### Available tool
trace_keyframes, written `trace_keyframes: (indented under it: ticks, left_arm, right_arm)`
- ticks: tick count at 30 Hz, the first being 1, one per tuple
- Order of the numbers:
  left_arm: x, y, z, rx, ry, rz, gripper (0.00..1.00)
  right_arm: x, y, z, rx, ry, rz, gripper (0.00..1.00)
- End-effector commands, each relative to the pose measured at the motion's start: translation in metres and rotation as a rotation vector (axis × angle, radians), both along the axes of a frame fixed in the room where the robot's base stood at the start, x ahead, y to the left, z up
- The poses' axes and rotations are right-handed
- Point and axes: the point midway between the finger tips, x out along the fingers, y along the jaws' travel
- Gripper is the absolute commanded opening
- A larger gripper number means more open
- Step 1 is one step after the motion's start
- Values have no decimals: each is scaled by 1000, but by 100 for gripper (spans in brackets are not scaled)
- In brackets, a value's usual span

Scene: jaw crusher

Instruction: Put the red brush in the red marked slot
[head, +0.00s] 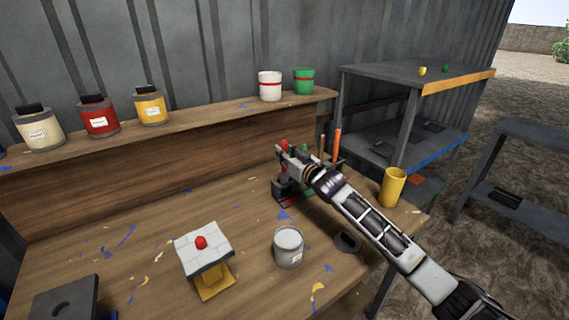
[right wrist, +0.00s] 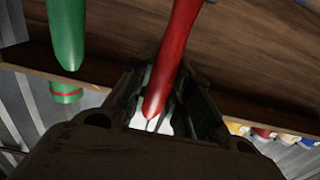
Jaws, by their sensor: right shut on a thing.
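The red brush (right wrist: 172,70) has a smooth red handle that stands between the fingers of my right gripper (right wrist: 160,100) in the right wrist view. In the head view that gripper (head: 288,157) is shut on it, with a bit of red (head: 284,146) showing at the fingertips. It is over a dark brush holder (head: 283,189) near the back right of the workbench. A red mark (head: 287,203) shows low on the holder's front. The brush's lower end is hidden, so I cannot tell whether it sits in a slot. My left gripper is out of view.
A green brush handle (right wrist: 65,35) is beside the red one. Wooden (head: 322,148) and orange (head: 337,146) handles stand right of my gripper. A yellow cup (head: 393,187), grey can (head: 288,247) and white block with red knob (head: 203,245) stand on the bench (head: 130,270).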

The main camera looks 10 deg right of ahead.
Motion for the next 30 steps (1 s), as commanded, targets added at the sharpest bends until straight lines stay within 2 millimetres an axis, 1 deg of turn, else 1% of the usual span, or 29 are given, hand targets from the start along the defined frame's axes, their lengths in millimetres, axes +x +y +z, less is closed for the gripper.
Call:
trace_keyframes:
  ticks: [6,11,16,26,27,30]
  left_arm:
    - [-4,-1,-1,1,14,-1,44]
    - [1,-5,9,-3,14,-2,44]
    - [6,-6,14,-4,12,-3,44]
    - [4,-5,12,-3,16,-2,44]
    - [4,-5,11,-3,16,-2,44]
    - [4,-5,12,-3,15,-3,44]
  right_arm:
    - [0,0,-20,0,3,-1,0]
    - [0,0,-35,0,2,0,0]
    - [0,0,-37,0,0,0,0]
    - [0,0,-39,0,0,0,0]
    - [0,0,-40,1,1,0,21]
    - [0,0,-39,0,1,0,34]
